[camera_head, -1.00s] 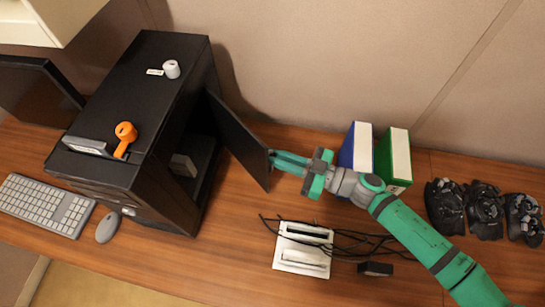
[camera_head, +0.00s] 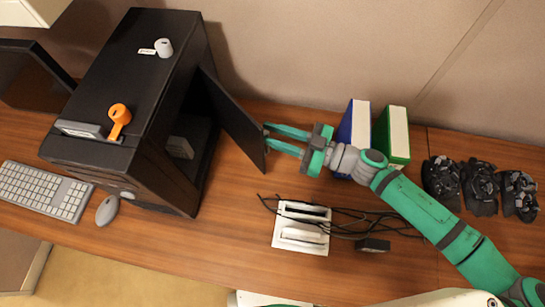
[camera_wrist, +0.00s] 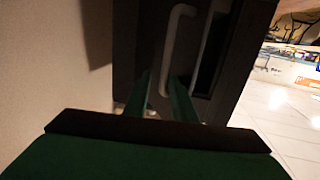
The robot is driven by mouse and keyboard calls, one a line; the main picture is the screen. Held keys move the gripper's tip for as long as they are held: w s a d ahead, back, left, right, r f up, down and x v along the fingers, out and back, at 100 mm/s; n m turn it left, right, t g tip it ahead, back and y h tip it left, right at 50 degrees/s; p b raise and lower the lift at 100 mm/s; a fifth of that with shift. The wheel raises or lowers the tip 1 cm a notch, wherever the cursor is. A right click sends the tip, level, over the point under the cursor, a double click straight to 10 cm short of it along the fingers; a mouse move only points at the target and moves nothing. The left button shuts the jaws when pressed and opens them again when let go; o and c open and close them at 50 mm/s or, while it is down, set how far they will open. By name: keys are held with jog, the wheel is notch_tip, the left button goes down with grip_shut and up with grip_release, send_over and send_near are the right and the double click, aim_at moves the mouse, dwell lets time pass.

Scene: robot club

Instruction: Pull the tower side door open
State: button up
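The black computer tower (camera_head: 120,75) stands on the desk at left. Its side door (camera_head: 232,122) is swung well out from the side, showing the dark inside. My gripper (camera_head: 267,136) is at the outer face of the door near its free edge, with its two fingers spread apart and nothing between them. In the wrist view the dark door (camera_wrist: 225,75) fills the middle, with a grey bar handle (camera_wrist: 172,45) on it. Whether a fingertip touches the door cannot be told.
An orange item (camera_head: 118,118) and a white item (camera_head: 163,47) lie on the tower. Blue (camera_head: 358,135) and green binders (camera_head: 397,135) stand behind my arm. A white cabled device (camera_head: 301,230) lies in front. Dark items (camera_head: 480,187) sit at right.

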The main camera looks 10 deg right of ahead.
jog(key=s+a+r, duration=0.1)
jog(key=s+r, duration=1)
jog(key=s, duration=0.3)
jog(key=shift+a+r+y, duration=0.3)
jog(key=shift+a+y, duration=0.05)
jog(key=shift+y, duration=0.05)
